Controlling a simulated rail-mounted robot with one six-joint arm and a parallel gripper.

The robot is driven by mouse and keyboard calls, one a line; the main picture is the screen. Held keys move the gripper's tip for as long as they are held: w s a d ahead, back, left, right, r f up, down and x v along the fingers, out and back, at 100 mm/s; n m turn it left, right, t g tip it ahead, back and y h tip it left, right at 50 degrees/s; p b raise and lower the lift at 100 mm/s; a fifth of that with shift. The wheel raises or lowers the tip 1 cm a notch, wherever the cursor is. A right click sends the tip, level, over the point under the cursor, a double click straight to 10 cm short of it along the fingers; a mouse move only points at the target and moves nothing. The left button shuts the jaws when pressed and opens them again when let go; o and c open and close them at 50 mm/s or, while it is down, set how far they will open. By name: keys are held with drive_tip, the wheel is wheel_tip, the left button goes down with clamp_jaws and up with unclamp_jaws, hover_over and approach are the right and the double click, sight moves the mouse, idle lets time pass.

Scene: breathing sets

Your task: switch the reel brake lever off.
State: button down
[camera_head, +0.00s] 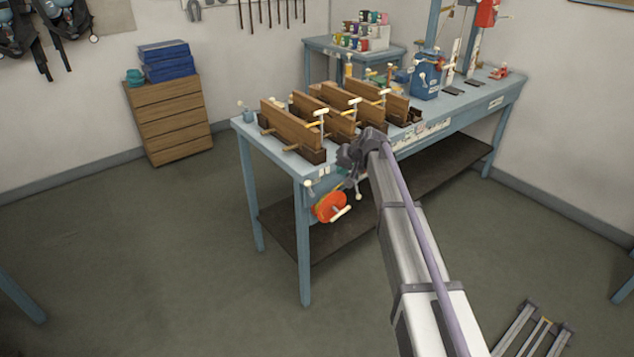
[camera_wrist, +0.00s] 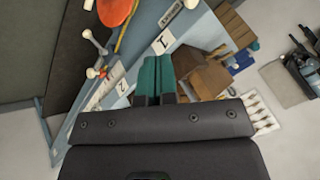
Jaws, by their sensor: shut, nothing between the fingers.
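An orange reel (camera_head: 328,207) with a pale crank handle hangs at the near end of the blue workbench (camera_head: 304,240). Its orange edge also shows at the top of the wrist view (camera_wrist: 116,10). Left of my gripper in the wrist view are a white-knobbed lever (camera_wrist: 95,42) and another white knob (camera_wrist: 93,73). I cannot tell which is the reel brake lever or its setting. My gripper (camera_wrist: 157,62) is shut and empty, its green fingers together in front of the label marked 1 (camera_wrist: 163,41). In the head view, my wrist covers part of the bench front.
Several wooden boards with clamps (camera_head: 325,122) stand on the bench top above the reel. A blue machine (camera_head: 425,77) stands farther along the bench. A wooden drawer cabinet (camera_head: 168,119) stands against the wall at left. The floor left of the bench is clear.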

drive_tip(key=w+a+f+b, duration=0.4)
drive_tip(key=a+f+b, duration=0.4)
drive_tip(key=shift+w+f, duration=0.2)
drive_tip(key=shift+f, duration=0.05)
drive_tip(key=shift+b, duration=0.3)
idle(0.3)
drive_tip(key=shift+s+h, duration=0.1)
drive_tip(key=shift+h, duration=0.2)
